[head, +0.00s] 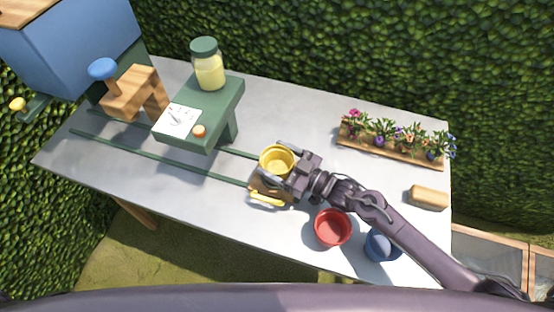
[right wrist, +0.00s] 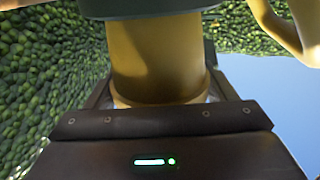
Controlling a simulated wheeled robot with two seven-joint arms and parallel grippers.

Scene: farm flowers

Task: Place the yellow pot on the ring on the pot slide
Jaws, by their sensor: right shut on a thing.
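The yellow pot (head: 277,157) is held upright over the wooden pot slide (head: 258,187), which has a yellow handle (head: 267,199) at its front. My right gripper (head: 289,168) comes in from the right and is shut on the pot's side. In the right wrist view the yellow pot (right wrist: 155,60) fills the space between the fingers. A dark round band (right wrist: 155,8), perhaps the ring, crosses the pot's end there. In the head view the ring is hidden under the pot, and I cannot tell whether the pot rests on it. My left gripper is not in view.
Green rails (head: 170,157) run left from the slide under a green stand (head: 222,105) with a jar (head: 207,65). A red pot (head: 332,228) and a blue pot (head: 381,245) stand at the front right. A flower tray (head: 390,153) lies behind.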

